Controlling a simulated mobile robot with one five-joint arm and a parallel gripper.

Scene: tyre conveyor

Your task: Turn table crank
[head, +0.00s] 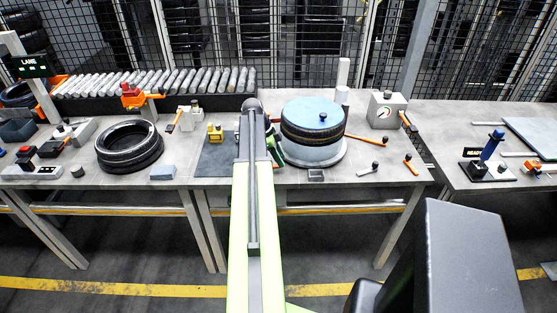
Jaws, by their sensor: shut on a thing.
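A round turntable (341,151) stands on the middle bench. It carries a pale drum, a black tyre (312,135) and a blue disc (312,112) on top. A grey lever with a black knob (368,169) lies at its front right, and an orange rod with a black knob (365,139) reaches out at its right. I cannot tell which one is the crank. My gripper (275,148) is at the turntable's left side, largely hidden behind my arm. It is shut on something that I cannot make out.
A loose tyre (130,148) lies on the left bench, with a roller conveyor (155,82) behind it. A grey gauge box (387,110) stands at the back right. A blue joystick (491,146) stands on the right bench. Mesh fencing closes the back.

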